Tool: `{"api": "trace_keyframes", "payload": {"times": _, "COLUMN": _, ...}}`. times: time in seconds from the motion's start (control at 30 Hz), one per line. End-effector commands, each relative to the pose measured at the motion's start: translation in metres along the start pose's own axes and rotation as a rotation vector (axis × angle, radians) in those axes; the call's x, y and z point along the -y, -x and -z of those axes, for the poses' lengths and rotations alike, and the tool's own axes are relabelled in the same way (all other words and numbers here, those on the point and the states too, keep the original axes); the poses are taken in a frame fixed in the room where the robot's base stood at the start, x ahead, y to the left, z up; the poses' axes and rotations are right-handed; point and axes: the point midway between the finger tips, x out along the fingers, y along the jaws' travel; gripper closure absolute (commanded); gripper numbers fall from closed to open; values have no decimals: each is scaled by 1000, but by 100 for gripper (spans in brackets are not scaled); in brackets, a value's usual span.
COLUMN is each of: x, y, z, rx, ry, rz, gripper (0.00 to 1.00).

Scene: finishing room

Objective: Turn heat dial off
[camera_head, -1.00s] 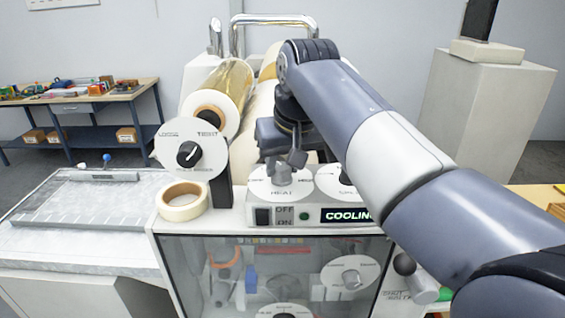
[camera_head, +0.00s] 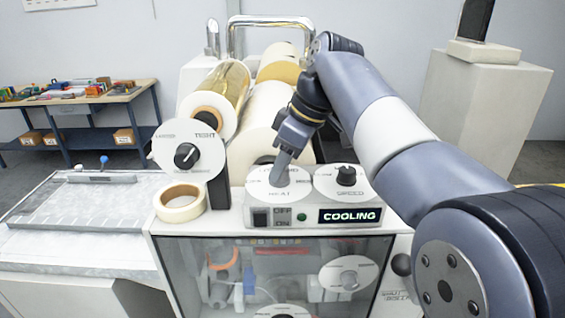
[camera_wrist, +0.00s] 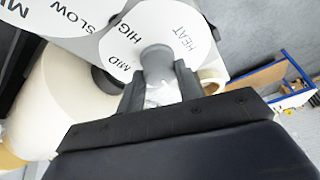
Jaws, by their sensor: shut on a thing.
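The heat dial (camera_head: 260,190) is a white disc marked HEAT on top of the control box, left of the speed dial. In the wrist view the heat dial's disc (camera_wrist: 185,28) shows HIG, MID and HEAT lettering. Its grey knob (camera_wrist: 156,62) stands between my fingers. My gripper (camera_head: 279,177) reaches down to the dial at a tilt, and its fingers (camera_wrist: 158,80) are shut on the knob. The knob is hidden by the gripper in the head view, so its setting cannot be read there. The display (camera_head: 349,216) reads COOLING.
The speed dial (camera_head: 346,178) sits close on the right. A tension dial (camera_head: 186,156) and a tape roll (camera_head: 181,203) stand on the left. Film rollers (camera_head: 250,125) lie behind the box. A dark OFF/ON switch (camera_head: 261,217) is on the front. A flat bed (camera_head: 60,220) extends left.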

Motion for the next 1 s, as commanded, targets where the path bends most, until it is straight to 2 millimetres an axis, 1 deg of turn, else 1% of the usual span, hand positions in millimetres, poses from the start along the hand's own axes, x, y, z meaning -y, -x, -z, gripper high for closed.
{"api": "trace_keyframes", "payload": {"times": 0.2, "x": -1, "y": 0, "z": 0, "rx": 5, "ry": 99, "rz": 41, "gripper": 90}}
{"api": "trace_keyframes", "payload": {"times": 0.33, "x": -1, "y": 0, "z": 0, "rx": 6, "ry": 133, "rz": 56, "gripper": 90}}
{"api": "trace_keyframes", "payload": {"times": 0.9, "x": -1, "y": -1, "z": 0, "rx": 8, "ry": 158, "rz": 67, "gripper": 90}}
{"api": "trace_keyframes", "payload": {"times": 0.93, "x": -1, "y": -1, "z": 0, "rx": 8, "ry": 158, "rz": 67, "gripper": 64}}
{"api": "trace_keyframes", "payload": {"times": 1.0, "x": -1, "y": -1, "z": 0, "rx": 8, "ry": 158, "rz": 67, "gripper": 59}}
